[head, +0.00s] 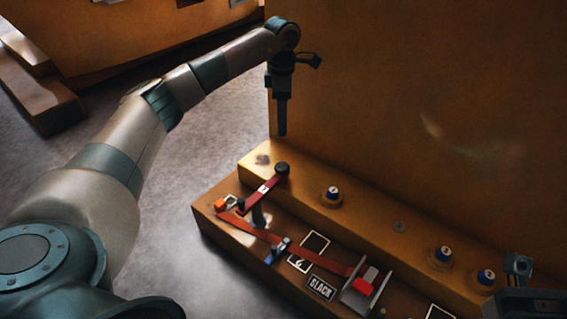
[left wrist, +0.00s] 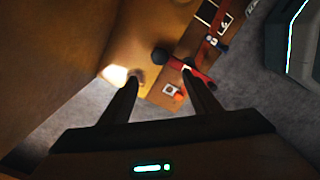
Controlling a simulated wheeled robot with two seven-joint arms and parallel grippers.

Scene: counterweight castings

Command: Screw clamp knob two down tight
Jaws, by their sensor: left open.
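Three dark knobs with pale round labels on brass-coloured collars stand on the ledge: one nearer (head: 332,193) and two farther right (head: 442,253) (head: 487,276). Their numbers are too small to read, so I cannot tell which is two. My left gripper (head: 282,133) points down, open and empty, above the ledge's left end and apart from every knob. In the left wrist view, nothing is between its fingertips (left wrist: 160,78). A lever with a black ball end (head: 282,169) lies below it; the ball also shows in the left wrist view (left wrist: 160,57). My right wrist (head: 518,268) shows partly; its fingers are hidden.
A red strap (head: 247,227) runs along the lower step to a metal buckle with a red block (head: 364,287). A "SLACK" plate (head: 320,287) lies beside it. A tall yellow-brown casting wall (head: 420,90) stands behind the ledge. Grey floor (head: 190,155) is open at left.

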